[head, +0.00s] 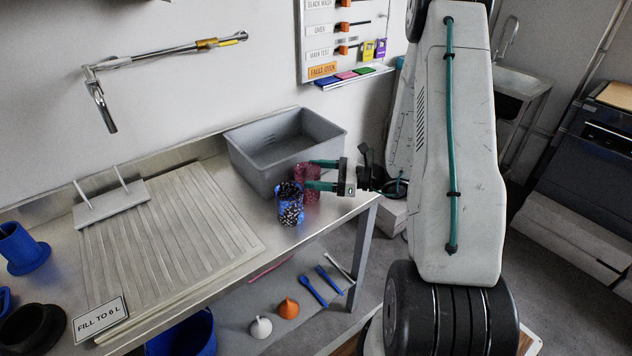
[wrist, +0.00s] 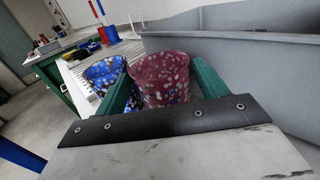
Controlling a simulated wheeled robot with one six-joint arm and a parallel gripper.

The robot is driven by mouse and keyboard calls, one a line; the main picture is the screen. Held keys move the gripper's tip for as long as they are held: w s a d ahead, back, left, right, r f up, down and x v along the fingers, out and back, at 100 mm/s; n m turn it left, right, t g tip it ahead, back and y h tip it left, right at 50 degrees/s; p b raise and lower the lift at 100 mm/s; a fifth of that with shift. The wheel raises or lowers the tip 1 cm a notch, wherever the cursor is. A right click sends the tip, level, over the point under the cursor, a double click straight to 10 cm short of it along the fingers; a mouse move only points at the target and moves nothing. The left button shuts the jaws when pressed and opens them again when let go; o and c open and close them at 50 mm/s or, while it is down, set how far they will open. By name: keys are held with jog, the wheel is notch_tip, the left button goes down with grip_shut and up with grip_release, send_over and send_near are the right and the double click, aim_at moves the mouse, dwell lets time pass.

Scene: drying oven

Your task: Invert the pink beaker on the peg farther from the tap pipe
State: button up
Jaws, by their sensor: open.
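The pink speckled beaker (head: 313,190) stands at the right of the steel counter, in front of the grey basin. My gripper (head: 310,174) is open with its two teal fingers around it; in the wrist view the pink beaker (wrist: 162,80) sits between the fingers (wrist: 160,86). Whether they touch it is unclear. A blue speckled beaker (head: 290,206) stands close by, outside the fingers; it also shows in the wrist view (wrist: 104,74). Two thin bare pegs, a left one (head: 83,196) and a right one (head: 122,181), rise from a grey block. The tap pipe (head: 103,108) hangs from the wall above them.
The grey basin (head: 290,140) stands right behind the pink beaker. A ribbed drainboard (head: 170,230) lies clear between beakers and pegs. A blue cup (head: 22,248), a black ring-shaped object (head: 32,330) and a "FILL TO 6 L" sign (head: 100,316) are at the left. A lower shelf holds funnels.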

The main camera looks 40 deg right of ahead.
jog(key=shift+w+a, duration=0.4)
jog(key=shift+w, duration=0.1)
jog(key=c, duration=0.8)
